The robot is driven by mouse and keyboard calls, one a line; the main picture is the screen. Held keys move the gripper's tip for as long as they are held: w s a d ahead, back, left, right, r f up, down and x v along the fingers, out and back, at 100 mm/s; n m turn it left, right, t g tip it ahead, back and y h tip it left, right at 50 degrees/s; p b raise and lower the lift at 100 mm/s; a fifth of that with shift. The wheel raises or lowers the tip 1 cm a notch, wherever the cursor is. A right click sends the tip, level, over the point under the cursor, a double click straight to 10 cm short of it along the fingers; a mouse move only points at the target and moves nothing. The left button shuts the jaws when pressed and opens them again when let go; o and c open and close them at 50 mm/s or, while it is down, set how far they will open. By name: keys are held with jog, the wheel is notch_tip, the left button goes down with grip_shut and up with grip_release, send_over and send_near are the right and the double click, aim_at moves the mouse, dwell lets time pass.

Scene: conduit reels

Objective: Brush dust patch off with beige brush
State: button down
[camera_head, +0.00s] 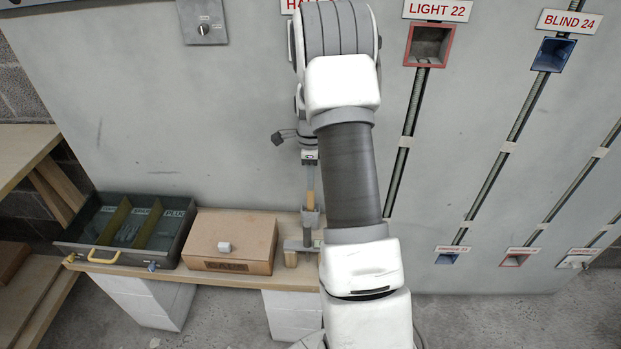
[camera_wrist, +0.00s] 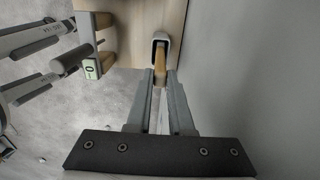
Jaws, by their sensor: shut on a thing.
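My gripper (camera_wrist: 161,75) points down close to the wall in the wrist view, with its two fingers on either side of a beige handle (camera_wrist: 159,110). In the head view the beige handle (camera_head: 311,184) hangs below my wrist, above the right part of the wooden bench. I take it for the beige brush. A grey, rounded piece (camera_wrist: 161,39) surrounds its lower end; whether this is part of the brush or a holder I cannot tell. Its bristles are not visible. I cannot make out a dust patch; my arm covers part of the wall and bench.
Wall boxes and conduits, including the red LIGHT 22 box (camera_head: 430,46), are on the right. A grey stand (camera_head: 291,245) is near my gripper.

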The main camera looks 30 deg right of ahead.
jog(key=shift+r+p, duration=0.75)
jog(key=shift+r, duration=0.25)
dwell(0.7)
jog(key=shift+r+p, duration=2.55)
jog(key=shift+r, duration=1.05)
jog(key=shift+w, duration=0.15)
jog(key=shift+d, duration=0.1)
notch_tip(320, 180, down, 7)
jog(key=b, duration=0.5)
jog(key=shift+r, duration=0.1)
